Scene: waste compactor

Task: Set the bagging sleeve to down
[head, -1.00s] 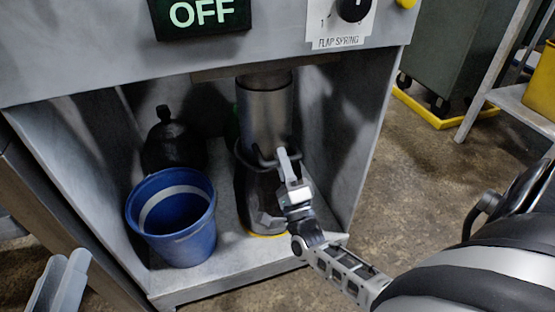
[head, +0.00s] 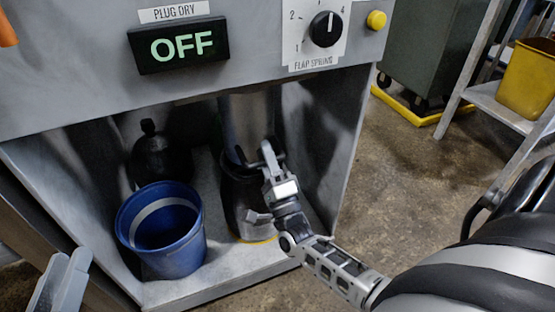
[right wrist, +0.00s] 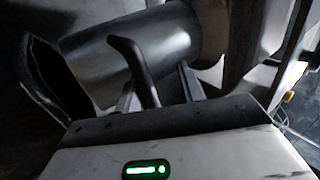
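The bagging sleeve is a grey metal cylinder (head: 247,120) under the machine's panel, with a dark curved handle at its lower front. It also shows in the right wrist view (right wrist: 130,55), with the handle (right wrist: 134,68) in front of it. Below it is a dark bag or bin with a yellow rim at its base. My right gripper (head: 268,162) is at the handle. In the right wrist view its fingers (right wrist: 158,90) stand apart with the handle between them; a firm grip does not show. My left gripper (head: 62,278) is at the lower left, fingers slightly apart and empty.
A blue bucket (head: 176,260) and a black round bottle (head: 160,160) stand left of the sleeve inside the cabinet. Above are a display reading OFF (head: 180,46), a flap spring knob (head: 326,29) and a yellow button (head: 376,20).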

